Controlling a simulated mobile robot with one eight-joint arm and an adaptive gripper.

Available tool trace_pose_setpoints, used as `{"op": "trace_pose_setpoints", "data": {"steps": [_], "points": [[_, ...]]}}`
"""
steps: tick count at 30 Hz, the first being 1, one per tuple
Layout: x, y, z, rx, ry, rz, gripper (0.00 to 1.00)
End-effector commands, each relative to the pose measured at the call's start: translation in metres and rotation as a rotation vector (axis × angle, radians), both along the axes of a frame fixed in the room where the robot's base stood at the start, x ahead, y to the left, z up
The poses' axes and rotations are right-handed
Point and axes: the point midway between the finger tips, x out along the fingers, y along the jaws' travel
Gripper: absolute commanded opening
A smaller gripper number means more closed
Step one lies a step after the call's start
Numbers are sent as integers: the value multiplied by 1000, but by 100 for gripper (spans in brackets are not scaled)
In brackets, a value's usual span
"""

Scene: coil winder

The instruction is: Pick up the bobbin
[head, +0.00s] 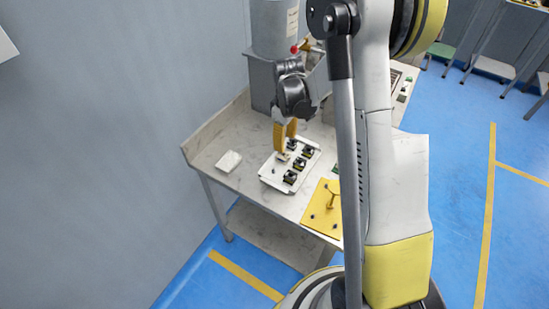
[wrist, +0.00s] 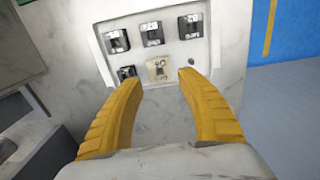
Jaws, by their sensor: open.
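The bobbin appears to be the small cream piece (wrist: 157,68) with dark spots on its top, seated at the near edge of the white tray (wrist: 103,60) in the wrist view. My gripper (wrist: 160,80) is open, with its two yellow fingers pointing at the cream piece, one toward each side. I cannot tell whether the fingertips touch it.
Several black parts (head: 290,177) sit in the same tray, one close beside my left fingertip in the wrist view. A yellow plate (head: 316,222) with an upright handle lies at the table's front. A white block (head: 229,161) lies left. A grey machine (head: 262,80) stands behind.

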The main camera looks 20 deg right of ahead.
Motion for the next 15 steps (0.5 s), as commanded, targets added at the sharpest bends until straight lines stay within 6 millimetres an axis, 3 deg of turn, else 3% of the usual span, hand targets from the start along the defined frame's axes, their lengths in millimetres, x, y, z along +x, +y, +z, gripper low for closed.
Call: {"op": "trace_pose_setpoints", "data": {"steps": [3, 11, 15], "points": [[1, 0, -25, 0, 0, 0, 45], [1, 0, -49, 0, 0, -1, 45], [3, 0, -74, 0, 0, -1, 45]]}}
